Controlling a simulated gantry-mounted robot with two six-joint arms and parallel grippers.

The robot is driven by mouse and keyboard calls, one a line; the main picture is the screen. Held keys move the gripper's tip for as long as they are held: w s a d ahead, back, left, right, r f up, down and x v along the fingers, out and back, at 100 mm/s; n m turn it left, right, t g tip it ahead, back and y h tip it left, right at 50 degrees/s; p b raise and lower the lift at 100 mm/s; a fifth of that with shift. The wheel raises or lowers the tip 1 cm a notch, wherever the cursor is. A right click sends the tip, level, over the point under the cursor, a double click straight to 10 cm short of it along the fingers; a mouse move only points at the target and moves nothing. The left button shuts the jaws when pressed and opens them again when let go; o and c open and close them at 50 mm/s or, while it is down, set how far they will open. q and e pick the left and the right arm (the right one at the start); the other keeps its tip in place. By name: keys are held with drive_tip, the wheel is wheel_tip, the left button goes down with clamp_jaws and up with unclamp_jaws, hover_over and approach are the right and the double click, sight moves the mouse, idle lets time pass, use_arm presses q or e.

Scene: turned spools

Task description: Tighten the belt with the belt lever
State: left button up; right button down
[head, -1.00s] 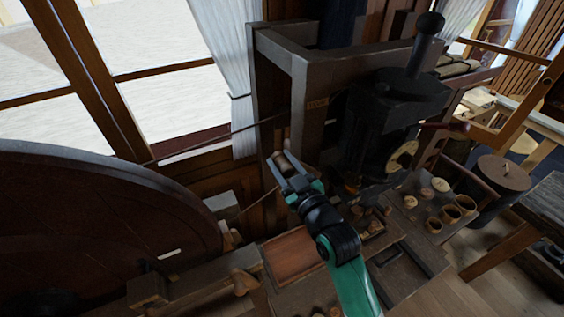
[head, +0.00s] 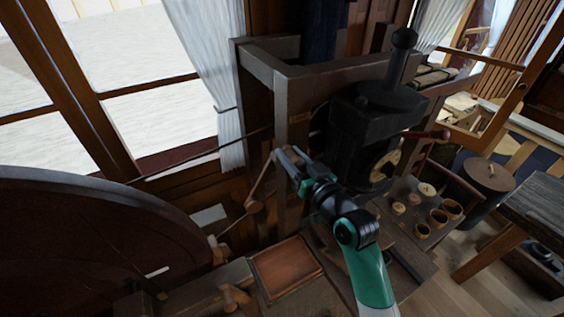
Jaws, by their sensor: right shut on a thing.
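My right gripper (head: 282,158) reaches in from the lower right and is shut on the upper end of a light wooden belt lever (head: 263,183). The fingers hide the lever's gripped end. The thin dark belt (head: 205,154) runs from the large dark red wheel (head: 90,240) up to the right, towards the machine frame. A lower strand shows near the hub. I cannot tell how taut the belt is. My left gripper is not in view.
A grey frame post (head: 294,125) and a black machine head (head: 365,125) stand close to my right gripper. A wooden tray (head: 286,267) lies below. Several small turned pieces and cups (head: 438,216) stand at the right. A window is behind.

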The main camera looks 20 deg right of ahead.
drive_tip(key=shift+w+d+r+m, duration=0.1)
drive_tip(key=shift+d+r+m, duration=0.1)
drive_tip(key=shift+d+m, duration=0.4)
drive_tip(key=shift+w+d+r+m, duration=0.15)
drive_tip(key=shift+d+m, duration=0.25)
drive_tip(key=shift+d, duration=0.4)
drive_tip(key=shift+c, duration=2.2)
unclamp_jaws()
drive_tip(key=shift+d, duration=0.1)
drive_tip(key=shift+s, duration=0.1)
drive_tip(key=s+d, duration=0.1)
drive_tip(key=s, duration=1)
drive_tip(key=shift+s+d, duration=0.2)
drive_tip(key=shift+d, duration=0.15)
